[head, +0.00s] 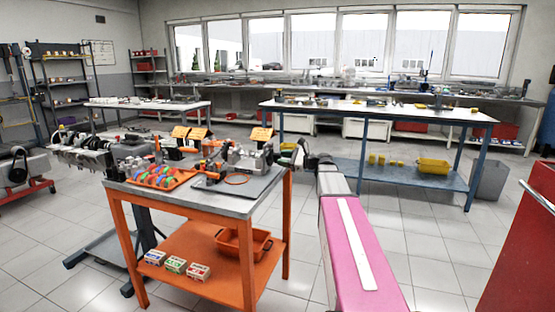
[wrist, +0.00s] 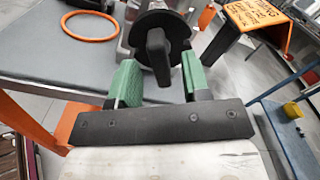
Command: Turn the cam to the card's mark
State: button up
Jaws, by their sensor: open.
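In the wrist view a black round disc with a raised bar-shaped handle (wrist: 158,52), apparently the cam's knob, stands at top centre. The bar looks close to upright in the picture, slightly tilted. My gripper (wrist: 161,70) is open, its two green-padded fingers on either side of the bar with a gap showing on each side. An orange card with dark handwriting (wrist: 258,13) stands at upper right; its mark is too small to read. In the head view my gripper (head: 300,152) is at the orange cart's right end, beside the grey metal fixture (head: 248,158) and the card (head: 262,134).
The orange cart's grey top (head: 222,204) also holds an orange tray (head: 162,178) of coloured parts, an orange ring (head: 236,180) and two more orange cards (head: 197,133). An engine (head: 85,152) on a stand is at left. A blue workbench (head: 378,113) stands behind.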

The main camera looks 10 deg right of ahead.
jog(key=shift+x, duration=1.55)
jog(key=c, duration=0.8)
jog(key=shift+n, duration=0.3)
jog(key=n, duration=0.5)
jog(key=shift+s+f+n, duration=0.1)
jog(key=shift+n, duration=0.2)
jog(key=n, duration=0.5)
jog(key=shift+f, duration=0.15)
jog(key=shift+n, duration=0.4)
